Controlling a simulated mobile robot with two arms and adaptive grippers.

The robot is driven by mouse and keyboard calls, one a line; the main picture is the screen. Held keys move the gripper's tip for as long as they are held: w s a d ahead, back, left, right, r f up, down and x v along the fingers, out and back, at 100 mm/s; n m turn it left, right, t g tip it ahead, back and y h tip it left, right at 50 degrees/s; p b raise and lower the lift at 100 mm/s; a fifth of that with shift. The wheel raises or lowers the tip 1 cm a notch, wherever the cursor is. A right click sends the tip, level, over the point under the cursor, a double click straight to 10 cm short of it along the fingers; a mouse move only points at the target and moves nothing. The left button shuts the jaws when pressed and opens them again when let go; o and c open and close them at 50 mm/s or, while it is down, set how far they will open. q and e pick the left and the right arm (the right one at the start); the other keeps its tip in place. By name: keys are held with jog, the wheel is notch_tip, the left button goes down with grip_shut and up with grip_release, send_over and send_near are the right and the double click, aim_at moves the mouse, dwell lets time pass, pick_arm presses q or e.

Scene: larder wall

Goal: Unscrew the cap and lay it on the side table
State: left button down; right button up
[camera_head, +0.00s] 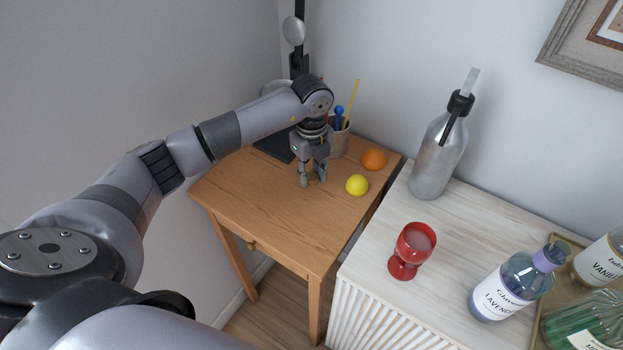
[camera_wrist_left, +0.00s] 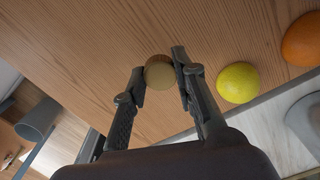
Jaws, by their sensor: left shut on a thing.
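My left gripper (camera_head: 312,182) is low over the wooden side table (camera_head: 285,228), fingers pointing down. In the left wrist view, its fingertips (camera_wrist_left: 160,74) are on either side of a small round tan cap (camera_wrist_left: 158,70) and shut on it. The cap is at or just above the tabletop; I cannot tell whether it touches. In the head view the fingers mostly hide it. A blue-tinted bottle labelled lavender (camera_head: 508,284) with a purple neck stands on the white cabinet; I cannot tell which bottle the cap belongs to. My right gripper is not in view.
A yellow ball-like fruit (camera_head: 357,185) and an orange (camera_head: 373,159) lie close right of the gripper. A pen cup (camera_head: 339,140) stands behind it. The table's front is clear. The white cabinet (camera_head: 455,240) holds a red goblet (camera_head: 411,250), a metal bottle (camera_head: 437,160) and a tray of bottles.

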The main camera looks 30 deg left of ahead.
aim_at(311, 177)
pick_arm(q)
notch_tip(311, 177, down, 3)
jog(key=shift+f, duration=0.1)
jog(key=shift+f, duration=0.15)
jog(key=c, duration=1.3)
grip_release()
